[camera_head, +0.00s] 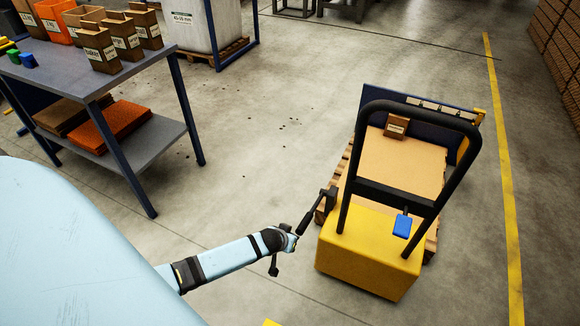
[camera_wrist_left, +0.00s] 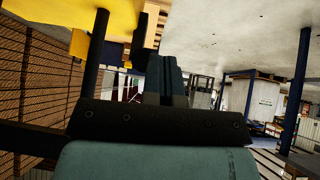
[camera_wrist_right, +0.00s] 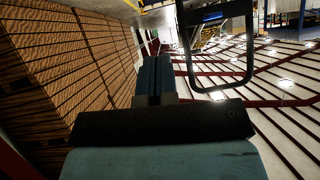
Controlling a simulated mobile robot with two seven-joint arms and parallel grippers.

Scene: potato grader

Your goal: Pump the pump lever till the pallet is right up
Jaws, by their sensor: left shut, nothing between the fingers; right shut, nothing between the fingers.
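The pump lever (camera_head: 314,213) is a dark rod with a thicker block, at the left side of the yellow lift truck (camera_head: 365,258). My left gripper (camera_head: 293,239) is shut and empty at the lever's lower left end; I cannot tell whether they touch. In the left wrist view its shut fingers (camera_wrist_left: 165,75) show near a black bar and the truck's yellow body (camera_wrist_left: 45,15). The wooden pallet (camera_head: 334,200) lies low behind the yellow body, bearing a tan board and a small labelled box (camera_head: 396,126). My right gripper (camera_wrist_right: 153,75) is shut and empty, in its own view only.
A black handle frame (camera_head: 440,118) rises over the truck, with a blue pedal-like piece (camera_head: 402,226) below its crossbar. A table (camera_head: 75,75) with labelled boxes stands at the left. Stacked slatted wood (camera_head: 562,50) stands far right. The floor between table and truck is clear.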

